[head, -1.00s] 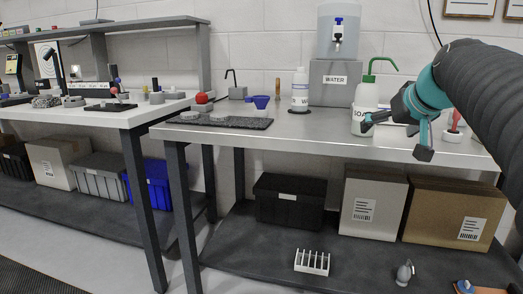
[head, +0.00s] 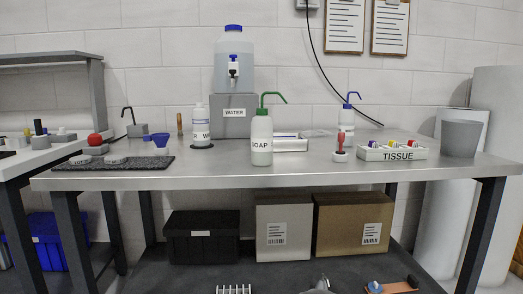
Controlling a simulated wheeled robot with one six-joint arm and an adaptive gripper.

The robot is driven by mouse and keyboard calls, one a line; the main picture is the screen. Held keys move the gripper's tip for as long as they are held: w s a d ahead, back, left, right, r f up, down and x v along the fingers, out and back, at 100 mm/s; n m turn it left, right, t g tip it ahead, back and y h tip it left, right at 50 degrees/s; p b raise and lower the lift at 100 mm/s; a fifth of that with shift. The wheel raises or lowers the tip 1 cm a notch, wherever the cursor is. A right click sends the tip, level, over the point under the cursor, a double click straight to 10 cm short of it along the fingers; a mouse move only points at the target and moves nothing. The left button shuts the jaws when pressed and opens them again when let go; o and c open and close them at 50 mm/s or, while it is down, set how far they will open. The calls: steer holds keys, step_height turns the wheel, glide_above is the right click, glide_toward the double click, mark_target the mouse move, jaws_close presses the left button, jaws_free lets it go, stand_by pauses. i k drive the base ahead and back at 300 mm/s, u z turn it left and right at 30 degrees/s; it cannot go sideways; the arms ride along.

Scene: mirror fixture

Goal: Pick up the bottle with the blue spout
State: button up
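The bottle with the blue spout (head: 346,118) stands upright toward the back of the steel table (head: 310,177), right of the middle in the head view. It is white with a bent blue spout and a label partly visible on its body. A red-handled stamp-like item in front hides none of its top. A similar bottle with a green spout (head: 262,140), labelled SOAP, stands nearer the front to its left. My gripper is not in view.
A TISSUE box (head: 390,154) and a grey bin (head: 460,138) stand right of the blue-spout bottle. A red-handled item (head: 340,150) stands in front of it. A white tray (head: 290,145) lies to its left. A water dispenser (head: 234,70) stands farther left. The table's front strip is clear.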

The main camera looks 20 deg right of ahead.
mark_target(346, 117)
steer(key=u, duration=3)
steer(key=k, duration=1.55)
steer(key=z, duration=2.5)
